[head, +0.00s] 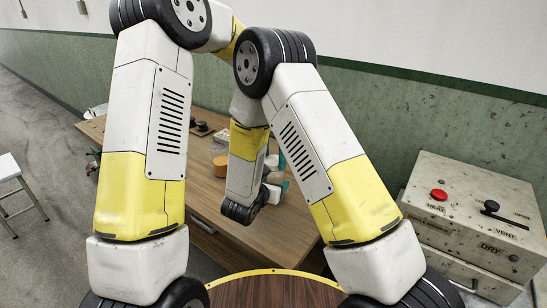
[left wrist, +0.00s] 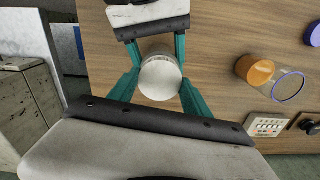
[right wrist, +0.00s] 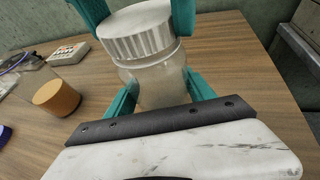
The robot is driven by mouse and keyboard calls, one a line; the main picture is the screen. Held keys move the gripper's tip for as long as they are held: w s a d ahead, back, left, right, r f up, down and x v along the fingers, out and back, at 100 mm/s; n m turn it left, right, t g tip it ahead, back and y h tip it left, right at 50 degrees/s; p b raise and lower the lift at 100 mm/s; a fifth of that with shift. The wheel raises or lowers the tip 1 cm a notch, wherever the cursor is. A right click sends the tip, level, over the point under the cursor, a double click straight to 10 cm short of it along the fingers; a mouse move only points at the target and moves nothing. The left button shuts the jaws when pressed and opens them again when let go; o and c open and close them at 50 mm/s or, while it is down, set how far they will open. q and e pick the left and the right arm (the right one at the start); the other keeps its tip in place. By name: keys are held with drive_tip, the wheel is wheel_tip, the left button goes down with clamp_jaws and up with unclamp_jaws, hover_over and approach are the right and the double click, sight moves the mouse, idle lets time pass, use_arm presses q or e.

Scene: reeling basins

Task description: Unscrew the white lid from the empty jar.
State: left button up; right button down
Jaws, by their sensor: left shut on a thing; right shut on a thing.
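The white ribbed lid (right wrist: 138,33) sits on top of the clear jar (right wrist: 160,80) in the right wrist view, with no clear gap between them. The lid also shows from above in the left wrist view (left wrist: 160,78), where it hides the jar. My left gripper (left wrist: 160,90) is shut on the lid, one teal finger on each side. My right gripper (right wrist: 160,95) is shut on the jar body below, its fingers on either side of the glass. The jar looks upright. In the head view my arms hide the jar and lid.
A control box with a red button (head: 439,194) stands at right.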

sight(273, 160)
use_arm(q)
drive_tip(key=shift+r, duration=0.1)
idle(0.3)
drive_tip(key=shift+r, duration=1.05)
drive_tip(key=shift+r, duration=0.1)
drive_tip(key=shift+r, duration=1.9)
use_arm(e)
drive_tip(key=shift+c, duration=1.3)
unclamp_jaws()
